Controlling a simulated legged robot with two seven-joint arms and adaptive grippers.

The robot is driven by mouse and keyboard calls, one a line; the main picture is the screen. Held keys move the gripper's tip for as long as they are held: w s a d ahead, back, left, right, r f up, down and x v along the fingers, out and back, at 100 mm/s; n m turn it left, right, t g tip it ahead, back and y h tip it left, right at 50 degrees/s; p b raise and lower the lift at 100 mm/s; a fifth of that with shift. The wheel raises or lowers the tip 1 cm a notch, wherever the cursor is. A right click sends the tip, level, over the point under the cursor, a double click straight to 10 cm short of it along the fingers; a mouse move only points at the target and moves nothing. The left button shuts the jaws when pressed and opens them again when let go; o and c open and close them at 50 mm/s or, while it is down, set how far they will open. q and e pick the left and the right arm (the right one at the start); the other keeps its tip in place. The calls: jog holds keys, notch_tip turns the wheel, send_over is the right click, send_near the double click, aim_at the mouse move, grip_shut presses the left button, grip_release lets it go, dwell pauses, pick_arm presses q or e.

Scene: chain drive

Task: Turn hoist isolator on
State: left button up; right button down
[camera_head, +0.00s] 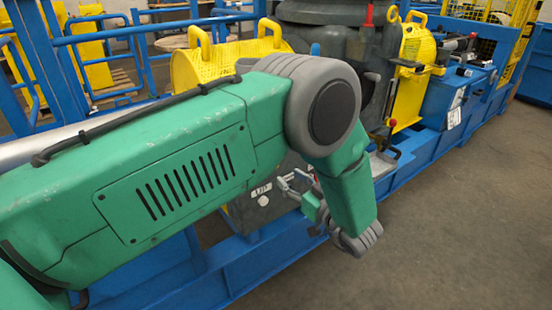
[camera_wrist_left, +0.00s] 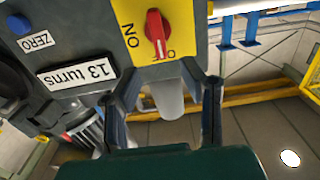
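The isolator is a red rotary knob (camera_wrist_left: 157,33) on a yellow plate (camera_wrist_left: 184,22) at the top of the left wrist view. Its handle lies nearly upright in the picture. The word "ON" is at its left, and an "O" mark is by its lower end. My left gripper (camera_wrist_left: 167,98) is open below the plate, its two dark fingers apart. A pale grey cylinder (camera_wrist_left: 166,98) shows between the fingers; I cannot tell whether they touch it. In the head view my left gripper (camera_head: 294,186) is partly visible by the dark housing. The right gripper is not in view.
A blue button (camera_wrist_left: 18,24) marked "ZERO" and a "13 turns" label (camera_wrist_left: 78,71) are left of the plate. In the head view, a blue frame (camera_head: 410,158), yellow guards (camera_head: 232,62) and a red-handled lever (camera_head: 367,17) surround the machine. Floor at right is clear.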

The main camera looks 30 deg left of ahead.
pick_arm(q)
jog(key=shift+b+x, duration=0.75)
jog(key=shift+x, duration=4.75)
jog(key=shift+w+d, duration=0.1)
grip_shut()
